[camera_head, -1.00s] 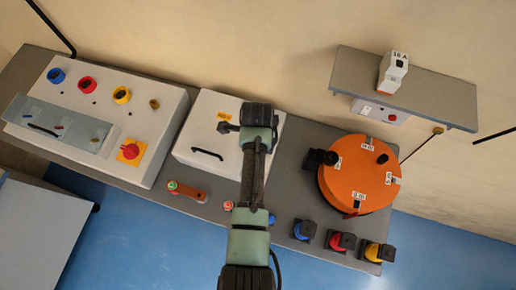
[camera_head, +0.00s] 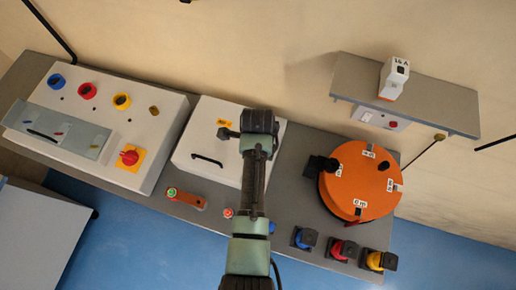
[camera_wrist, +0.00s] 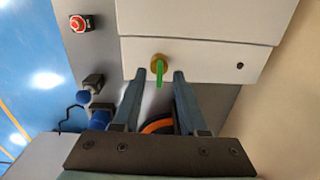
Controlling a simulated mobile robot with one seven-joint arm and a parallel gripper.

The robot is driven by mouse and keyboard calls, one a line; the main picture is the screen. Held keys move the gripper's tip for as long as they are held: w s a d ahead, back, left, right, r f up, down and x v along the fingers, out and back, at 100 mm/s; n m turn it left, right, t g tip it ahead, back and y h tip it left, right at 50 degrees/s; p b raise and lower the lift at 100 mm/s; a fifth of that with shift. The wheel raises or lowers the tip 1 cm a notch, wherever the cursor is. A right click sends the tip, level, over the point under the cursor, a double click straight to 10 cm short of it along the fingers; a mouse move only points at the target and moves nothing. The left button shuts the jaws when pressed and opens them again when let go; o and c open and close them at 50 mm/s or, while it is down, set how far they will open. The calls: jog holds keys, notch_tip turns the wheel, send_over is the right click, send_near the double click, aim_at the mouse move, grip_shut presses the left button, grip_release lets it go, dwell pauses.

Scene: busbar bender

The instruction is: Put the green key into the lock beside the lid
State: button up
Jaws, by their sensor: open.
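The green key (camera_wrist: 159,76) shows in the wrist view, upright in the picture, with one end at a round brass lock (camera_wrist: 157,60) on the side of a white box (camera_wrist: 205,55). How deep it sits in the lock cannot be told. My gripper (camera_wrist: 160,73) is open, its two fingertips on either side of the key with gaps visible. In the head view the white box's lid (camera_head: 229,140) is closed, with a black handle (camera_head: 207,160). My arm hides the key, the lock and my fingers there.
A control panel (camera_head: 140,109) with coloured knobs stands left. An orange drum (camera_head: 352,187) and blue, red and yellow knobs (camera_head: 342,249) are right. A shelf (camera_head: 436,97) holds a small white box (camera_head: 393,78).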

notch_tip(320, 180, up, 12)
jog(key=b, duration=0.1)
jog(key=shift+s, duration=0.15)
dwell(0.6)
